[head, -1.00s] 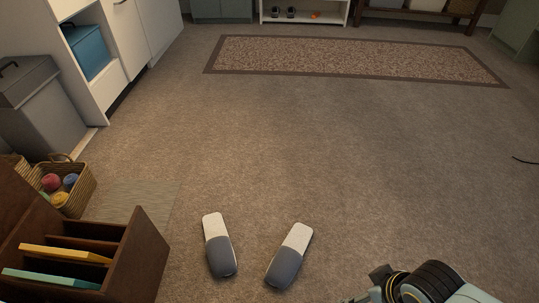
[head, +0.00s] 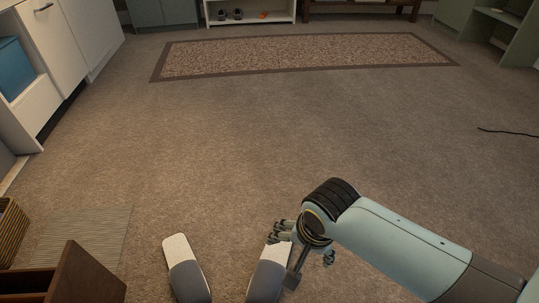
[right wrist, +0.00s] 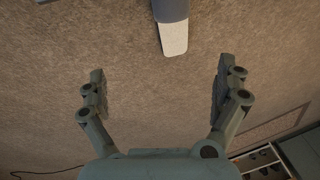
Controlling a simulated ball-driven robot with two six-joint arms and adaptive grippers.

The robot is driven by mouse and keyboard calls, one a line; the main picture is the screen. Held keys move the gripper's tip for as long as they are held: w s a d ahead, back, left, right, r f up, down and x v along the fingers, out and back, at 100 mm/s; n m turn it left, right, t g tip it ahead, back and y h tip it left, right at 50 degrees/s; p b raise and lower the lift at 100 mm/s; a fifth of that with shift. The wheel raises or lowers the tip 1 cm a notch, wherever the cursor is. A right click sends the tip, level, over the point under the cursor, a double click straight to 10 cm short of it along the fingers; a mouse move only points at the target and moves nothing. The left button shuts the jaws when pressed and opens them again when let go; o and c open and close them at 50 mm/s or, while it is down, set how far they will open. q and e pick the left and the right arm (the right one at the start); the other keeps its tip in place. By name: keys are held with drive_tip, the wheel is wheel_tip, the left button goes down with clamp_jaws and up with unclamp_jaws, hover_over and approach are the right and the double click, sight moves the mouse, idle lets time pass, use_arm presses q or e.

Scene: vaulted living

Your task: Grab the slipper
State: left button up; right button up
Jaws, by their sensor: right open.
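Two slippers with dark grey fronts and pale insoles lie apart on the carpet at the bottom of the head view. The left slipper (head: 187,268) is clear of my arms. The right slipper (head: 268,274) is just left of my right gripper (head: 303,256), which partly overlaps its pale end. In the right wrist view, one slipper (right wrist: 173,30) shows at the top centre, beyond the open, empty fingers of my right gripper (right wrist: 160,90). A small part of another object shows at the top left edge there. My left gripper is not in view.
A brown wooden divider box (head: 75,278) and a wicker basket (head: 12,232) stand at the lower left. White cabinets (head: 65,40) line the left side. A bordered rug (head: 300,55) lies farther back. A black cord (head: 505,131) lies at the right. The middle carpet is clear.

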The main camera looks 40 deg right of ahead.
drive_tip(key=w+a+f+m+g, duration=0.1)
drive_tip(key=w+a+f+m, duration=0.1)
drive_tip(key=w+f+m, duration=0.35)
drive_tip(key=m+g, duration=0.1)
drive_tip(key=m, duration=1)
hover_over(263, 273)
drive_tip(key=a, duration=0.1)
wheel_tip(263, 273, down, 5)
wheel_tip(263, 273, down, 4)
drive_tip(key=b, duration=0.2)
drive_tip(key=shift+w+f+b, duration=0.15)
drive_tip(key=shift+b, duration=0.25)
drive_tip(key=shift+f+b, duration=0.45)
drive_tip(key=shift+f, duration=0.1)
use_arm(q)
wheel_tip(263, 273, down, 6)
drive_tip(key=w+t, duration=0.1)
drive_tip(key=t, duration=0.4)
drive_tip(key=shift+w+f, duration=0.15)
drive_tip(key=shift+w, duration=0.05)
use_arm(e)
drive_tip(key=shift+w+f, duration=0.15)
drive_tip(key=shift+f, duration=0.15)
